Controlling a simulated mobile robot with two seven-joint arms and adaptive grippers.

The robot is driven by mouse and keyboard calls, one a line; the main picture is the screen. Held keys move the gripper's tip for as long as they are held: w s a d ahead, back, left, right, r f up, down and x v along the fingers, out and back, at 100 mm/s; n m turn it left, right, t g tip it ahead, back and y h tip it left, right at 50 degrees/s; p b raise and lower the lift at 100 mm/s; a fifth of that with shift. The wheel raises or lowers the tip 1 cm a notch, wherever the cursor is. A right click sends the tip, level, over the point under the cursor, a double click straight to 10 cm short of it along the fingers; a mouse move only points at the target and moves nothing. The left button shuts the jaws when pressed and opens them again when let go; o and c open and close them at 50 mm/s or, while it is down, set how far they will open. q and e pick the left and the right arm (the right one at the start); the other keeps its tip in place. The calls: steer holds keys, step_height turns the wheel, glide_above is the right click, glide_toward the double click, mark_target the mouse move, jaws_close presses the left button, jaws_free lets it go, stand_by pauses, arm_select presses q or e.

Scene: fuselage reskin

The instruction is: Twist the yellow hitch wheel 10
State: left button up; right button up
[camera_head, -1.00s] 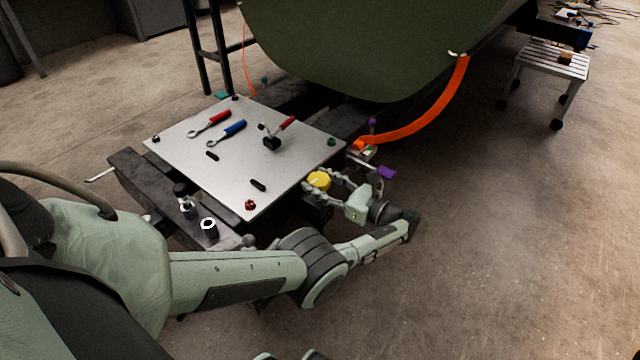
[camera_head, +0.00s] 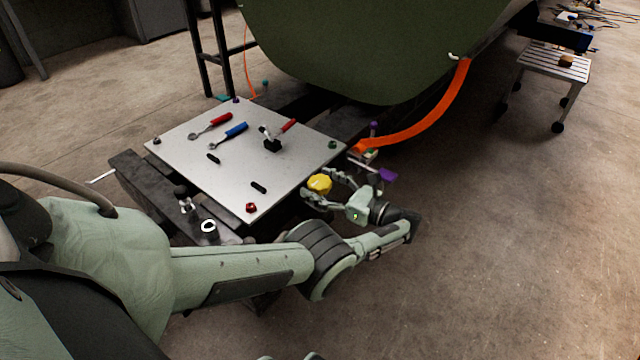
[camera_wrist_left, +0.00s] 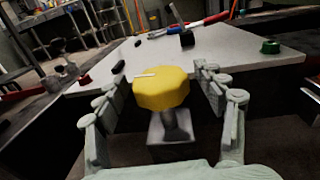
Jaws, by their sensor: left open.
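The yellow hitch wheel (camera_head: 320,183) sits beside the right edge of the metal plate in the head view. In the left wrist view the yellow wheel (camera_wrist_left: 161,89) is faceted, with a white mark on top, and stands on a grey post and block. My left gripper (camera_head: 319,188) is open, its fingers on either side of the wheel. In the left wrist view the fingers of my left gripper (camera_wrist_left: 165,105) show gaps to the wheel on both sides. My right gripper is not clearly in view.
The metal plate (camera_head: 205,172) carries red-handled and blue-handled tools (camera_head: 229,134) and a small black clamp.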

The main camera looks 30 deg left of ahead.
mark_target(320, 181)
arm_select(q)
steer(key=shift+r, duration=0.15)
step_height(320, 181, up, 10)
steer(key=shift+f, duration=0.1)
stand_by(0.6)
steer(key=shift+c, duration=0.3)
